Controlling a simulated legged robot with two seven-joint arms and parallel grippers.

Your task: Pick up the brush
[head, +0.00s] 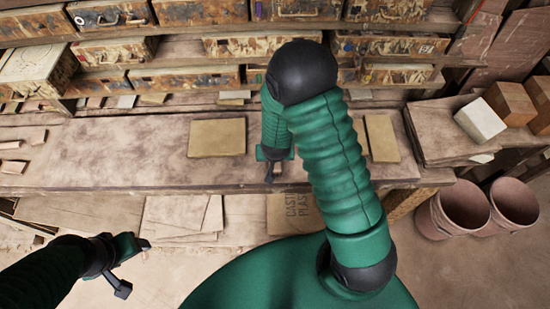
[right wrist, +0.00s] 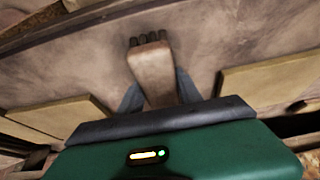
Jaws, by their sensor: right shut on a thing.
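The brush (right wrist: 151,70) shows in the right wrist view as a pale, worn wooden handle with a few dark tufts at its far end. My right gripper (right wrist: 158,92) is shut on it, with one dark finger on each side of the handle. In the head view my right gripper (head: 271,172) points down over the front part of the workbench; the brush is too small there to make out. I cannot tell whether the brush touches the bench. My left gripper (head: 134,267) is open and empty, low at the left, in front of the bench.
On the workbench (head: 110,150), a tan tile (head: 217,138) lies left of my right gripper and another tan tile (head: 381,138) right of it. Shelves with worn drawers (head: 187,80) stand behind. Blocks (head: 480,120) sit at the right, above two buckets (head: 462,206). The bench's left middle is clear.

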